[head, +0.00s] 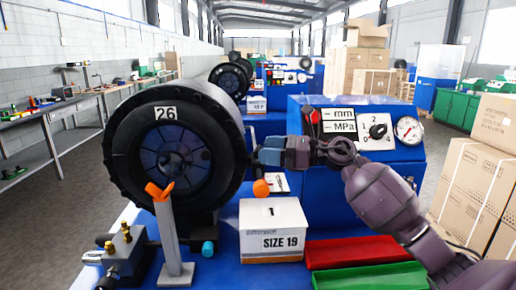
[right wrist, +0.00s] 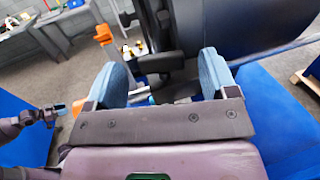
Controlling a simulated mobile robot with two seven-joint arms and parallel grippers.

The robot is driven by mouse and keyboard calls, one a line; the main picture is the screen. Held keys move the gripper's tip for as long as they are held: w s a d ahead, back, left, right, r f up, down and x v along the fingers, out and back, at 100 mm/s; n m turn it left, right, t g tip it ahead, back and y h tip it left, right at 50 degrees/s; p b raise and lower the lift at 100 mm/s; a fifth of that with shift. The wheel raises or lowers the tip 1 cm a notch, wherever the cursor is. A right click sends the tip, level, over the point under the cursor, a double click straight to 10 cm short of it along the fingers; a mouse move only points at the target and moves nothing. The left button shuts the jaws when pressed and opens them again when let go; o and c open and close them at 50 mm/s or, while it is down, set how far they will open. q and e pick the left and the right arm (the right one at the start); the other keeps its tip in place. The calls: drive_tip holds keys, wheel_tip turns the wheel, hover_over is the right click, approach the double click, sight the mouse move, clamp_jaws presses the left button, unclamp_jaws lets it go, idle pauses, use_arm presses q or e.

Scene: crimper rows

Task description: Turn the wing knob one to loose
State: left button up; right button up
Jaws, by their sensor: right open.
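An orange wing knob (head: 160,190) sits on top of a grey upright post in front of the large black ribbed drum (head: 170,150) marked 26. The orange part also shows beyond the fingers in the right wrist view (right wrist: 103,34). My right gripper (head: 256,156) is to the right of the wing knob, at the drum's right edge, and apart from the knob. Its two blue fingers stand apart with nothing held between them in the right wrist view (right wrist: 165,78). My left gripper (right wrist: 60,109) appears small at the left of that view; its jaws are unclear.
A white SIZE 19 box (head: 273,230), a red tray (head: 355,251) and a green tray (head: 370,277) stand at the front. An orange ball (head: 261,188) is below my right gripper. A blue control cabinet (head: 345,190) with gauge stands behind.

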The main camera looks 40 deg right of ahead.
sight(257, 148)
drive_tip(key=shift+x, duration=1.65)
drive_tip(key=shift+c, duration=0.4)
